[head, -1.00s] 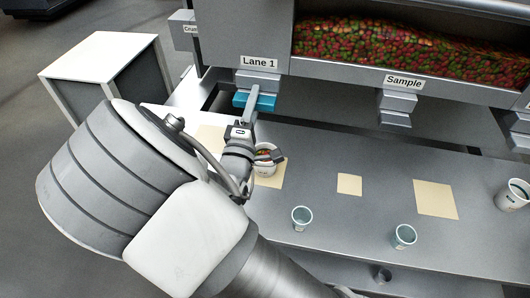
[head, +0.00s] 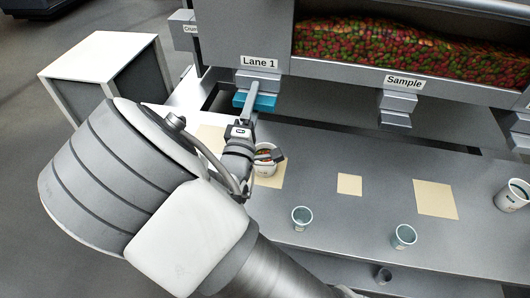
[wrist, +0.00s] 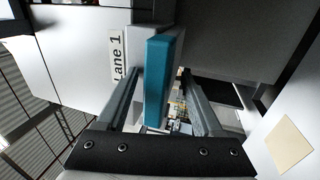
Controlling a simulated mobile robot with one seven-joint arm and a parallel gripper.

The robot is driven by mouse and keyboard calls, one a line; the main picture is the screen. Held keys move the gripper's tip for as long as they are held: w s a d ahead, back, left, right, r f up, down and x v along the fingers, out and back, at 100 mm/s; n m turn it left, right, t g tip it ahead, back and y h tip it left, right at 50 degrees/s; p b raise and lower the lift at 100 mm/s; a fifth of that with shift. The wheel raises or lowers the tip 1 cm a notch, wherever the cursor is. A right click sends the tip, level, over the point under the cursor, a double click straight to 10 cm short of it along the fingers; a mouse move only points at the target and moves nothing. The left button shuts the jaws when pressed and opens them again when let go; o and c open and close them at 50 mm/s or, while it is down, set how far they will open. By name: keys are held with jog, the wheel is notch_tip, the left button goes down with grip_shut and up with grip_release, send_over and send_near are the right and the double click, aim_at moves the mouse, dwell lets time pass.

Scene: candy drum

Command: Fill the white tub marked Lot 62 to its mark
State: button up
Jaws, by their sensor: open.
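A white tub (head: 267,169) stands on a tan square under the Lane 1 outlet, with some coloured candy inside. My gripper partly hides it, and no lot number or fill mark can be read. The Lane 1 outlet carries a teal bar (head: 262,103), which also shows in the wrist view (wrist: 158,85). My gripper (head: 250,93) reaches up to this bar from beside the tub. Its fingers are open, one on each side of the bar in the wrist view; I cannot tell whether they touch it.
The Sample outlet (head: 397,106) is right of Lane 1, below a window full of candy. Small clear cups (head: 302,218) (head: 404,237) stand on the grey counter (head: 330,240). Another white tub (head: 513,196) is at the right edge. Two tan squares (head: 349,184) (head: 436,199) are bare.

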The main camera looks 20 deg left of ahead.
jog(key=shift+w+r, duration=0.15)
jog(key=shift+r, duration=0.25)
jog(key=r+p+v, duration=0.1)
jog(key=r+v, duration=0.1)
jog(key=v, duration=0.6)
jog(key=shift+s+f, duration=0.4)
jog(key=shift+s, duration=0.25)
jog(key=shift+s+d, duration=0.1)
jog(key=shift+d, duration=0.05)
